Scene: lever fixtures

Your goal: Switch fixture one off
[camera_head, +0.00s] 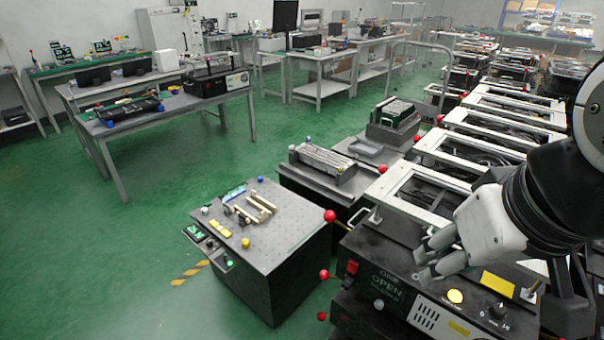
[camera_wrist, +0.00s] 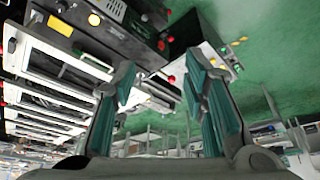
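The nearest fixture is a black box (camera_head: 395,262) with a pale frame on top, in the front right of the head view. Its front carries a red rocker switch (camera_head: 353,267), the word OPEN, a yellow button (camera_head: 455,296) and a black knob (camera_head: 497,311). Red ball-ended levers (camera_head: 330,216) stick out on its left side. I cannot read which fixture is number one. My gripper (camera_head: 420,262) is above this box, apparently apart from it. In the wrist view my gripper (camera_wrist: 160,68) has its fingers spread and holds nothing; dark fixtures (camera_wrist: 120,38) show upside down beyond them.
A dark cabinet (camera_head: 285,235) with a perforated top stands left of the fixture. More framed fixtures (camera_head: 475,152) run in a row toward the back right. A workbench (camera_head: 175,110) stands at the back left. The green floor (camera_head: 90,270) at the left is clear.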

